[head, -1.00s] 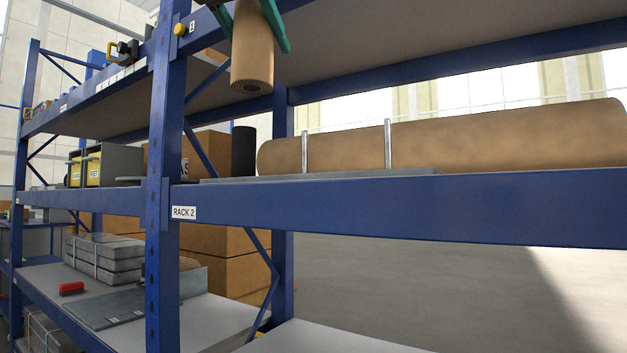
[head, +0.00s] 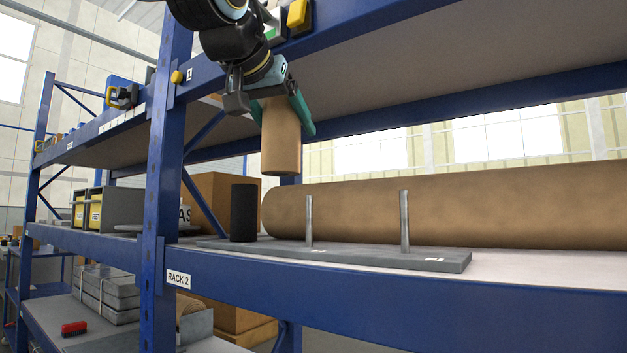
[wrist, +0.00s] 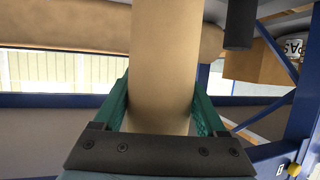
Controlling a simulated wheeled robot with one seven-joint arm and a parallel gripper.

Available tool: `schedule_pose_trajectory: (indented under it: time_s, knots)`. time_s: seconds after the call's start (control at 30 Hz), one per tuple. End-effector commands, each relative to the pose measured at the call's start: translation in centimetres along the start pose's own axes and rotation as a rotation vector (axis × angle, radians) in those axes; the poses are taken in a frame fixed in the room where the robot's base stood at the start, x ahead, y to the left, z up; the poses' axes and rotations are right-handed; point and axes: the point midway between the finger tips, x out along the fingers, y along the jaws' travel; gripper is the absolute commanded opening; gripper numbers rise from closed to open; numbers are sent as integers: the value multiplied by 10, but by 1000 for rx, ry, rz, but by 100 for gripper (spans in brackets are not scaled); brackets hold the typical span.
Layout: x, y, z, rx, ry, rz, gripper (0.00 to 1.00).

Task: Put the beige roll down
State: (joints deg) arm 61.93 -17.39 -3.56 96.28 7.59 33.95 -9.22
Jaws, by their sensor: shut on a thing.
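The beige roll (head: 281,140) hangs upright in my gripper (head: 284,122), whose green fingers close on its two sides. It is in the air below the upper shelf, its lower end above the rack 2 shelf. In the wrist view the beige roll (wrist: 165,65) fills the middle between the green fingers (wrist: 162,105). A grey plate (head: 360,255) with two upright metal pegs (head: 309,222) lies on the shelf below. A dark roll (head: 243,213) stands upright at the plate's left end. Small white markings on the plate are too small to read.
A long brown roll (head: 500,212) lies behind the pegs. The blue upright (head: 163,180) stands left of the plate, and the upper shelf's blue beam (head: 360,25) runs overhead. Boxes (head: 213,200) and yellow-fronted bins (head: 88,210) are further left. The shelf right of the plate is clear in front.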

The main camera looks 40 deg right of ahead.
Motion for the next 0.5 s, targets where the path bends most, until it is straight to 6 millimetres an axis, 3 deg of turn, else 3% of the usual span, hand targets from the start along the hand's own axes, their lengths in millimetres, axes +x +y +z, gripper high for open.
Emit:
schedule_pose_trajectory:
  time_s: [0.27, 0.5]
  knots:
    - [24, -2, -18, -3, -4, -3, 18]
    - [83, 0, -36, 1, -4, 1, 18]
